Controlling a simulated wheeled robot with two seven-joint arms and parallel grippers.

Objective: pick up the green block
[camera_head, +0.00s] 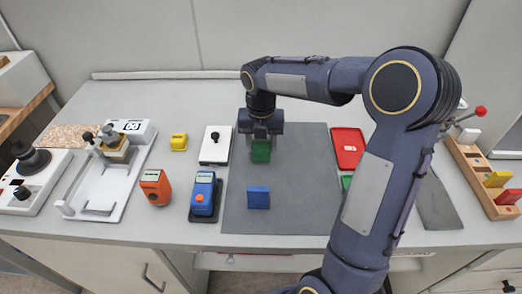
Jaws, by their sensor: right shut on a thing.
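The green block (260,152) is at the upper middle of the grey mat (290,216). My right gripper (261,143) is above it, pointing down, with its jaws shut on the block's upper part. I cannot tell whether the block touches the mat or is slightly above it. A second green piece (346,182) shows partly behind my right arm, at the mat's right edge. My left gripper is not in view.
A blue block (258,197) lies on the mat in front of the green block. A red tray (347,147) is to the right. Blue (204,192) and orange (155,187) devices stand left. A wooden rack (470,165) stands far right.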

